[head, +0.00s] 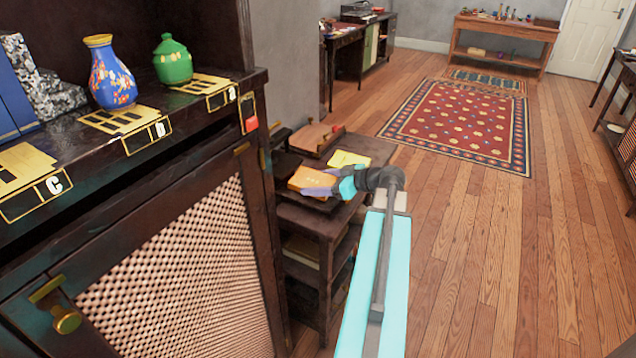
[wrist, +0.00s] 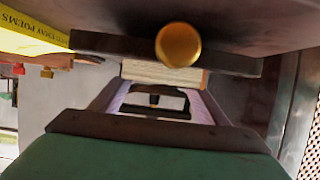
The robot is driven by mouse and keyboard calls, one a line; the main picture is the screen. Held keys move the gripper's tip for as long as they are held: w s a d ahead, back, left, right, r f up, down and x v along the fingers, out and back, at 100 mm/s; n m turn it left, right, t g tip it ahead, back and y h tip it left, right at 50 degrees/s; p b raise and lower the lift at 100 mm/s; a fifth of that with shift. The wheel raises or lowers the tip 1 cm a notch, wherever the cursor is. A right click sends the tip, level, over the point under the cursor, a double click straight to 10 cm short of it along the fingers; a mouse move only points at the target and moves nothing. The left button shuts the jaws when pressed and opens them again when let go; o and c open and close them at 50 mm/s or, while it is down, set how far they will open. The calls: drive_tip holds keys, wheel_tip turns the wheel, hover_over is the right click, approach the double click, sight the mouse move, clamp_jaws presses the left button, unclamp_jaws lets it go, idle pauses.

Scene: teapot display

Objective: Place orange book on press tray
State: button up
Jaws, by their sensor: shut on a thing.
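The orange book (head: 311,180) lies roughly flat over a dark tray-like piece (head: 322,206) on top of a small dark shelf stand. My gripper (head: 334,186) is shut on its near right side. In the wrist view the book's cream page edge (wrist: 160,75) shows between the two finger ends. A dark bar (wrist: 110,44) with a round gold knob (wrist: 180,45) lies just beyond the book there; it looks like the front of the tray. I cannot tell whether the book rests on the tray or hangs just above it.
A yellow book (head: 348,159), titled as poems, lies close behind the orange one. A brown wooden piece (head: 315,138) with a red part stands farther back. A tall dark cabinet (head: 262,200) holding a blue vase (head: 111,75) and green jar (head: 172,62) stands at left. Floor to the right is clear.

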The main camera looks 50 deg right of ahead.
drive_tip(key=shift+f, duration=0.2)
drive_tip(key=o, duration=1.1)
drive_tip(key=shift+r, duration=0.1)
drive_tip(key=shift+r, duration=0.1)
drive_tip(key=shift+s+r, duration=0.1)
drive_tip(key=v, duration=1.1)
drive_tip(key=shift+s+d+r+b, duration=0.15)
drive_tip(key=shift+s+b, duration=0.2)
drive_tip(key=shift+b, duration=0.05)
